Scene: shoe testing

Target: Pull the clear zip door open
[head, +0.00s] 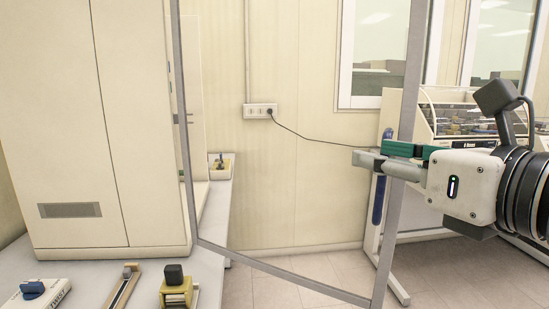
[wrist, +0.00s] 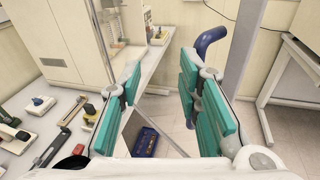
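The clear door (head: 290,272) shows as a grey-framed see-through panel across the middle of the head view, standing swung out from the tall cabinet. Its blue handle (head: 378,200) is on the right frame post, just below my gripper in that view. In the wrist view the handle (wrist: 212,38) is a curved blue bar beyond the right finger. My gripper (head: 366,158) points left and overlaps the right post in the head view. In the wrist view its teal fingers (wrist: 160,90) are wide apart with nothing between them. I cannot tell whether it touches the post.
A tall beige cabinet (head: 75,130) stands on the grey bench (head: 75,275) at left. Small devices, including a yellow one (head: 176,290), lie on the bench. A blue crate (wrist: 146,143) is on the floor. A machine (head: 455,115) stands behind my arm. Floor in the middle is clear.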

